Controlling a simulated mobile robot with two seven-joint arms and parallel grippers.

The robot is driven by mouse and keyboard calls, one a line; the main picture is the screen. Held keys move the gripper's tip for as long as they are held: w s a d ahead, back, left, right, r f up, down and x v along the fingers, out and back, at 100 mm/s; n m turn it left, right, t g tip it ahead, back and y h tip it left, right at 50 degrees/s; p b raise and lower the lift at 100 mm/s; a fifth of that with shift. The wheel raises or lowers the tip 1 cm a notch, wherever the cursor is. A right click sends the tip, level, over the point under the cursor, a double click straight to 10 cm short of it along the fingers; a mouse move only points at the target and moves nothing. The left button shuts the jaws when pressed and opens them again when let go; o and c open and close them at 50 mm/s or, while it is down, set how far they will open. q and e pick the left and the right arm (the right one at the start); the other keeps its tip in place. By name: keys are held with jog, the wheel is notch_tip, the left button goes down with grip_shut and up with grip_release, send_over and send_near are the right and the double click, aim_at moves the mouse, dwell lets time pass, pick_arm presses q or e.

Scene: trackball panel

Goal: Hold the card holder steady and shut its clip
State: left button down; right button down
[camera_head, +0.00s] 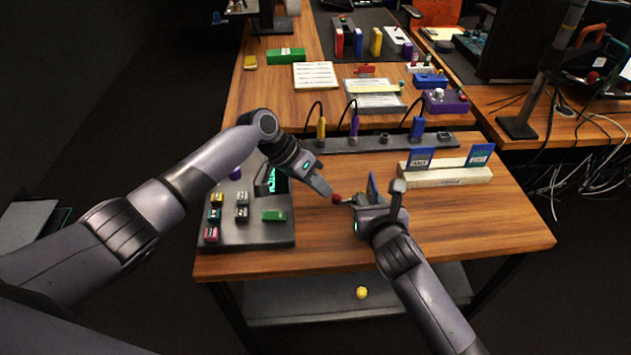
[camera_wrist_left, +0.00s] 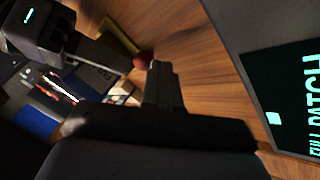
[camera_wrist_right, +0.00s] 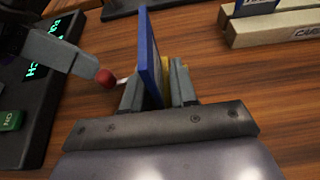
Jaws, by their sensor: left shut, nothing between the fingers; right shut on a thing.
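The card holder shows between my right gripper's fingers as an upright blue plate (camera_wrist_right: 149,55) with a yellowish part (camera_wrist_right: 178,76) beside it. A pale rod with a red ball (camera_wrist_right: 106,78) sticks out toward my left gripper; I take this for the clip's lever. My right gripper (camera_head: 362,203) is shut on the holder, low over the table; its fingers hide the lower part. My left gripper (camera_head: 325,190) is shut and empty, its tips just beside the red ball (camera_head: 337,198). The ball also shows near the left fingers (camera_wrist_left: 163,85); I cannot tell if they touch.
A grey button panel (camera_head: 250,232) with a lit green screen stands at left, under my left arm. A cream rack (camera_head: 450,178) with blue cards stands at right. A dark strip with plugs (camera_head: 360,144) lies behind. The wooden table's front (camera_head: 480,235) is clear at right.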

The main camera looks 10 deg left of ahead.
pick_arm(q)
jog(key=shift+s+d+n+t, duration=0.15)
jog(key=shift+s+n+t, duration=0.4)
jog(key=shift+n, duration=0.25)
dwell(0.4)
jog(key=shift+s+d+n+t+y, duration=0.3)
jog(key=shift+s+n, duration=0.2)
jog(key=shift+n, duration=0.2)
jog(key=s+n+t, duration=0.1)
jog(key=s+d+n+y, duration=0.1)
jog(key=n, duration=0.1)
jog(key=shift+d+t, duration=0.1)
jog(key=shift+t, duration=0.25)
jog(key=shift+s+d, duration=0.7)
jog(key=shift+d, duration=0.25)
jog(key=shift+s+d, duration=0.25)
jog(key=shift+d, duration=0.4)
jog(key=shift+s+d, duration=0.25)
jog(key=shift+d, duration=0.35)
jog(key=shift+w+a+r, duration=0.15)
jog(key=shift+w+a, duration=0.1)
jog(key=shift+w, duration=0.05)
jog(key=shift+w+a, duration=0.2)
jog(key=shift+w, duration=0.65)
jog(key=shift+a, duration=0.1)
